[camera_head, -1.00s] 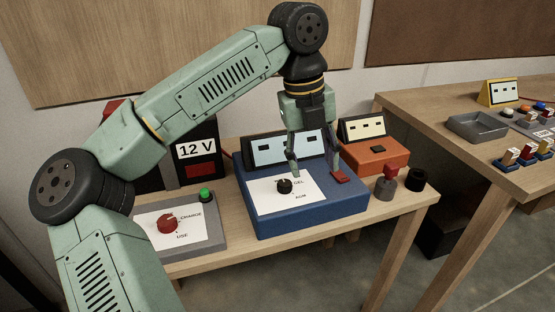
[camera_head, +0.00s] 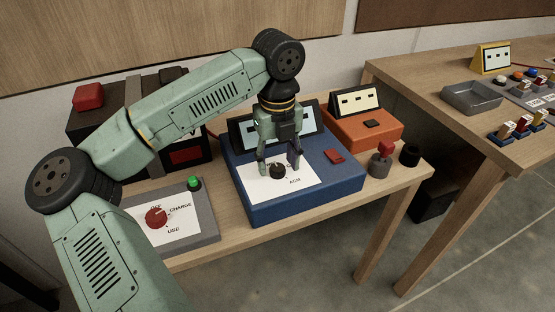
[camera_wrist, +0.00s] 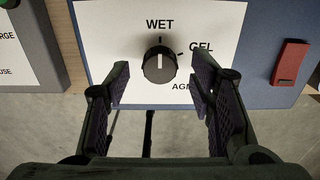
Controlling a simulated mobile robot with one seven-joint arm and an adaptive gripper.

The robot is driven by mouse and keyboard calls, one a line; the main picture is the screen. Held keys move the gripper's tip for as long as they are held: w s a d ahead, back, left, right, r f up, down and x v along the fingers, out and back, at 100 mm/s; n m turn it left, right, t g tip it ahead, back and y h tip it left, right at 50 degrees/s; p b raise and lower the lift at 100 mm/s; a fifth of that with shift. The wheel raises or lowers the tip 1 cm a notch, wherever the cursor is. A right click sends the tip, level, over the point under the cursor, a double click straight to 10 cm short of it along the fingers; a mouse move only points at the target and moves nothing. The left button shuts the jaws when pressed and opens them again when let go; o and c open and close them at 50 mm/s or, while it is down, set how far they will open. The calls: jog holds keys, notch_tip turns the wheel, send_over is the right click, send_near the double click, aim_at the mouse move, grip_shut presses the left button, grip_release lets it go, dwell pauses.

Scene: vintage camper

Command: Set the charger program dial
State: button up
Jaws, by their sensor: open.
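The blue charger box (camera_head: 310,197) stands on the wooden bench with a white label plate (camera_head: 259,190) on its top. The black program dial (camera_head: 277,171) sits on that plate. In the wrist view the dial (camera_wrist: 159,64) has a white pointer line, and the words WET, GEL and AGM are around it; the line looks to point up toward WET. My gripper (camera_head: 278,164) is open, pointing down over the dial. In the wrist view its fingers (camera_wrist: 160,95) are spread to the dial's left and right, apart from it. A red rocker switch (camera_head: 333,157) is on the box's right side.
At left is a grey panel (camera_head: 205,229) with a red knob (camera_head: 156,218) and green button (camera_head: 194,183). Another table (camera_head: 440,96) is at the right.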

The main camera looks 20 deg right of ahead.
jog(key=shift+f, duration=0.75)
jog(key=shift+c, duration=0.5)
jog(key=c, duration=1.1)
